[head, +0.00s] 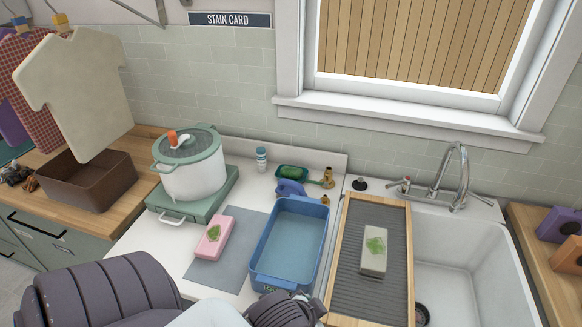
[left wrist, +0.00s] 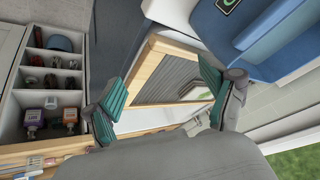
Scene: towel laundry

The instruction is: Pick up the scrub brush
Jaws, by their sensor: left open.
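No object is plainly recognisable as the scrub brush. Behind the blue tub in the head view, a purple rounded item (head: 290,188) sits beside a green oval dish (head: 293,172), with a small brass-coloured item (head: 327,178) to the right; I cannot tell whether any is the brush. My left arm comes in from the lower left, and its dark wrist end is at the bottom, in front of the tub. In the left wrist view my left gripper (left wrist: 160,88) has its teal fingers spread apart, with nothing between them. My right gripper is not in view.
The blue tub (head: 257,252) stands left of a wood-framed washboard (head: 400,285) with a pale soap bar (head: 373,252). A white pot (head: 192,178) stands at left. The sink (head: 462,262) and tap (head: 456,180) are at right.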

